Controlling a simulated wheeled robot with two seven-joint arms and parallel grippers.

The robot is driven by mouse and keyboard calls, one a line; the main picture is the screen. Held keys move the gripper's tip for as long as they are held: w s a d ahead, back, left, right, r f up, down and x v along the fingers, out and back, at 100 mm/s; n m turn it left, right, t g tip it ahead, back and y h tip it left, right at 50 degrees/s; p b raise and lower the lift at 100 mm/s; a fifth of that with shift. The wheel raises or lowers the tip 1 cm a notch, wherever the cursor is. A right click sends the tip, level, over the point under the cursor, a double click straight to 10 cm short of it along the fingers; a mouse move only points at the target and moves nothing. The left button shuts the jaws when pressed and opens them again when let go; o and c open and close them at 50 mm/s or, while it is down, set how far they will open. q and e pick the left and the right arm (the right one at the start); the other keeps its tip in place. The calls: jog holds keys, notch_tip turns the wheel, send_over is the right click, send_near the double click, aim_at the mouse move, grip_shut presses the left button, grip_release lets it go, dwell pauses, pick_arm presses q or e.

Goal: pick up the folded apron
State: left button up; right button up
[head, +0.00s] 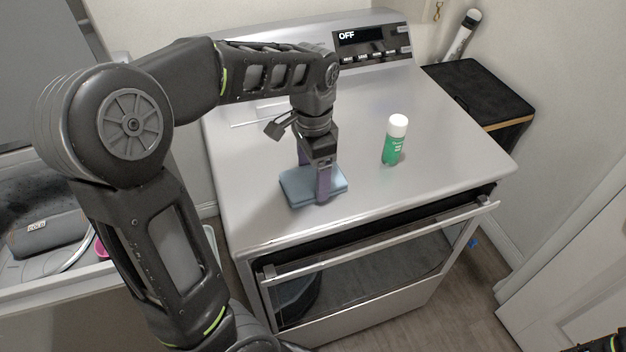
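The folded apron (296,190) is a small blue-grey folded cloth lying flat near the front left of the white appliance's top. My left gripper (314,172) points down over it with its two purplish fingers apart. One finger stands in front of the apron's middle in the picture, and the other shows at its far side. The fingers hide part of the cloth. I cannot tell whether they touch it. My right gripper does not show clearly; only a dark piece of my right arm is in the bottom right corner.
A green bottle with a white cap (393,140) stands on the appliance top (420,185), right of the apron. The control panel (372,43) at the back reads OFF. A black-topped bin (480,90) stands at the right. The top between bottle and front edge is clear.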

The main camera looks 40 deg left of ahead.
aim_at(314, 177)
pick_arm(q)
jog(key=c, duration=1)
jog(key=shift+o, duration=0.2)
jog(key=shift+r, duration=0.15)
notch_tip(314, 177, up, 10)
jog(key=shift+p, duration=0.35)
